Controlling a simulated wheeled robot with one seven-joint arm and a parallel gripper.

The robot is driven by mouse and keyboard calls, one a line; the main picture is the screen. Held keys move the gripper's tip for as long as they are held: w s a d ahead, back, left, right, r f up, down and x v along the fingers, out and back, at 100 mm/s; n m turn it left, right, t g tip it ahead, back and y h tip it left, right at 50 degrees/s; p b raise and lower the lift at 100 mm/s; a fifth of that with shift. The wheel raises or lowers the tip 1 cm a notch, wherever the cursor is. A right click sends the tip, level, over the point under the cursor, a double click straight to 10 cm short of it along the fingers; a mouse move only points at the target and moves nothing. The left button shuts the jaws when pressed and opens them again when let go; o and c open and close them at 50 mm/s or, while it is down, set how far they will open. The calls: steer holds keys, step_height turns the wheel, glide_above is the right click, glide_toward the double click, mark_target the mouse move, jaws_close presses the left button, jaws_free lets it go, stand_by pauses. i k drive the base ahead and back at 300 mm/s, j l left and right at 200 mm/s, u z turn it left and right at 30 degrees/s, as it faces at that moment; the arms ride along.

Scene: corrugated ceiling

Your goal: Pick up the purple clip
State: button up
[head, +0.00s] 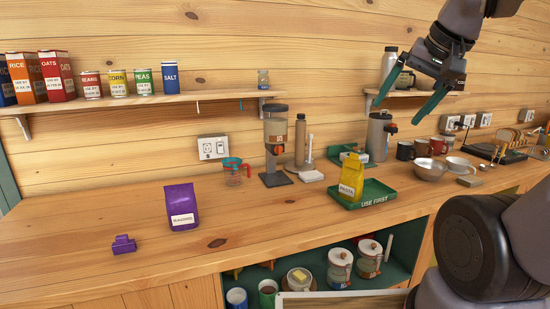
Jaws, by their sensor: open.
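The purple clip (124,244) lies on the wooden counter at the lower left, near the counter's front edge. It is a small purple piece, apart from the purple bag beside it. My gripper (402,108) is open and empty at the upper right, in front of the right shelf. Its two green fingers point down and left, spread apart. It is far to the right of the clip and well above the counter.
A purple bag (181,207) stands just right of the clip. A green tray (379,193) holds a yellow bag (351,177). A coffee grinder (276,145) and a measuring cup (233,172) stand near the wall. The counter (60,247) left of the clip is clear.

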mark_target(122, 245)
steer(key=u, duration=1.65)
